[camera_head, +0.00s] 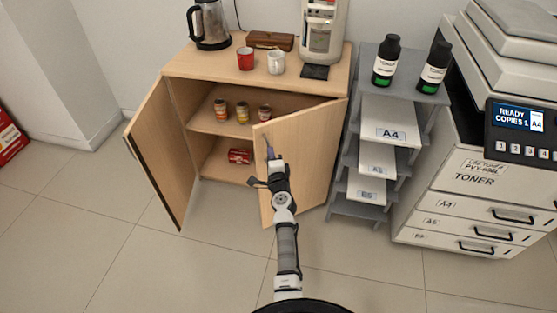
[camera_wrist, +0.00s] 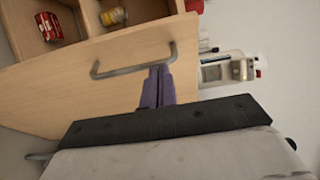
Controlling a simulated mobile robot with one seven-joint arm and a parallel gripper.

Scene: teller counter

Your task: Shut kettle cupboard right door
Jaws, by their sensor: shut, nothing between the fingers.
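The kettle cupboard (camera_head: 176,68) is light wood, with a kettle (camera_head: 208,25) on its top. Its right door (camera_head: 308,145) stands partly open, hinged at the right, with its free edge swung out toward me. My gripper (camera_head: 270,153) is at the outer face of this door, near the free edge. In the wrist view the door (camera_wrist: 60,95) shows a grey bar handle (camera_wrist: 125,70). The purple fingers (camera_wrist: 157,85) are together and empty, with their tips close to the handle's end. I cannot tell whether they touch the door. The left door (camera_head: 160,150) stands wide open.
Jars (camera_head: 242,112) and a red can (camera_head: 239,156) sit on the cupboard shelves. A red cup (camera_head: 245,58) and a white mug (camera_head: 276,62) stand on top. A grey paper rack (camera_head: 424,98) stands close right, beside a copier (camera_head: 470,150). The floor in front is clear.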

